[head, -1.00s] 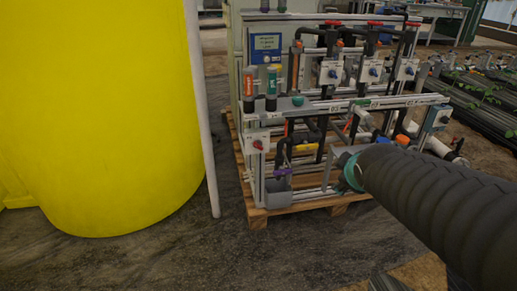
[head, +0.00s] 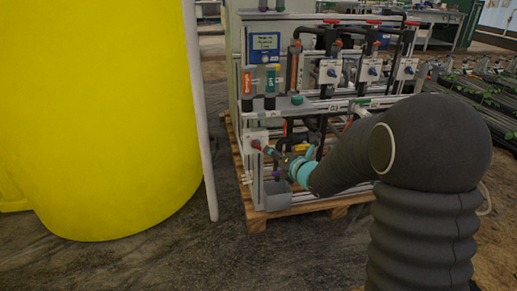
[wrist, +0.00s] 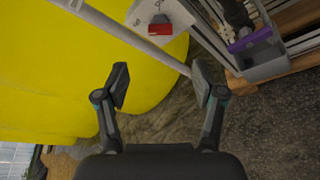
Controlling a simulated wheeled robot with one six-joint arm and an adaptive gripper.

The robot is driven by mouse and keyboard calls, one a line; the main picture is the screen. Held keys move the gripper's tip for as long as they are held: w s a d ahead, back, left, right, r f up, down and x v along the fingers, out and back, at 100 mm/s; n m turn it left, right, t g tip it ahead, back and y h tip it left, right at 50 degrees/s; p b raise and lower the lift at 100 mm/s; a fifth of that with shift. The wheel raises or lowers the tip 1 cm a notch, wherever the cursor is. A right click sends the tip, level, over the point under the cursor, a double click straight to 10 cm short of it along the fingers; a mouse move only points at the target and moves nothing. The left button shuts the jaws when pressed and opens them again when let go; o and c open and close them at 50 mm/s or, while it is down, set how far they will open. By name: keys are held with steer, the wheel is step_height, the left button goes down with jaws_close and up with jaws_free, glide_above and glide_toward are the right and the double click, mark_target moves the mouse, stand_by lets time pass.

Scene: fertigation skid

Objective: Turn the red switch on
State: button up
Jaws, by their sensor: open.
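The red switch (wrist: 160,29) sits on a pale box (wrist: 150,12) at the top of the wrist view, beyond the fingertips. In the head view the red switch (head: 256,144) shows on the pale box at the front left corner of the skid. My gripper (wrist: 160,80) is open, with nothing between its two fingers. In the head view my gripper (head: 268,151) is close to the right of the switch, in front of the skid. The wrist view shows the switch apart from both fingers.
A large yellow tank (head: 95,110) stands on the left, with a pale upright pole (head: 203,130) beside it. The skid's wooden pallet (head: 257,222), a grey cup (head: 277,194) and a purple part (wrist: 250,40) are near my gripper. Grey floor lies in front.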

mark_target(258, 147)
steer(key=x, duration=1.2)
steer(key=shift+w+a+p, duration=0.25)
steer(key=shift+p, duration=0.05)
steer(key=shift+f, duration=0.1)
steer(key=c, duration=1.1)
